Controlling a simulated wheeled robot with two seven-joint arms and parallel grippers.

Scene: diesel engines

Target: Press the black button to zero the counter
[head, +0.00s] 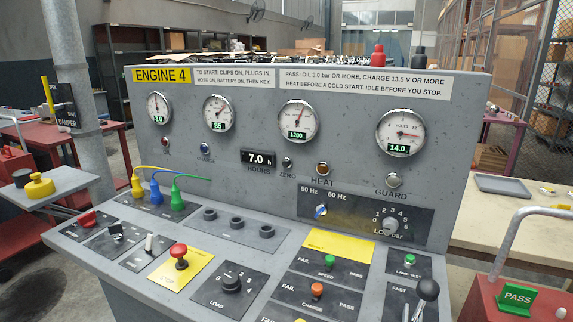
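The black button (287,163) is a small round dark button on the upright face of the grey Engine 4 panel, with the label ZERO under it. The counter (258,159) is a black display just left of the button, and it reads 7.0 h above the word HOURS. Nothing covers the button or the counter. Neither of my grippers is in the head view.
Yellow, blue and green plugs (177,200) with cables stand at the left. A red mushroom knob (179,252) and a black-knobbed lever (427,290) rise from the sloping desk.

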